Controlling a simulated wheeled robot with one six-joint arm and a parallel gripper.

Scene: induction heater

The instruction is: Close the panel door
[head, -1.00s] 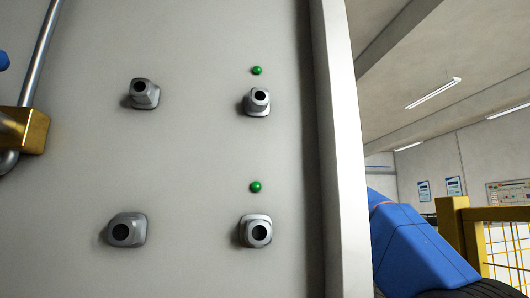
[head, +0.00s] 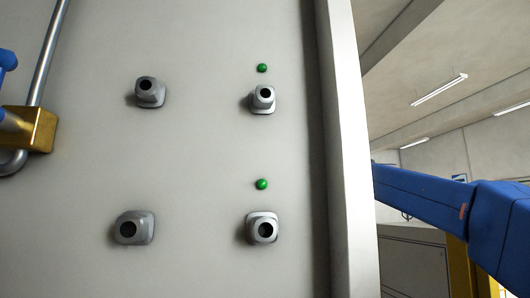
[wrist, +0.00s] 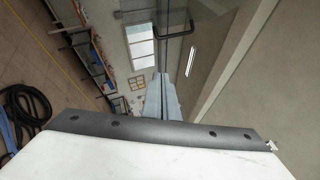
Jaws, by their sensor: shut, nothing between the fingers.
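My gripper (wrist: 164,98) shows in the middle of the wrist view, its two grey fingers together with nothing held. Above the fingertips is a glassy, see-through pane (wrist: 150,20) with a dark handle-like bar (wrist: 178,34); it may be the panel door, but I cannot tell for sure. The gap between fingertips and pane cannot be judged. In the head view, a pale grey cabinet face (head: 200,150) fills the left and middle. My blue arm extends behind its right edge (head: 345,150), so the gripper is hidden there. No door can be made out in the head view.
The cabinet face carries several grey sockets (head: 263,228), green lamps (head: 262,184) and a metal pipe with a brass block (head: 32,128). The wrist view shows black hoses (wrist: 25,105) on a tiled floor (wrist: 35,55) and shelving (wrist: 90,55) at left.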

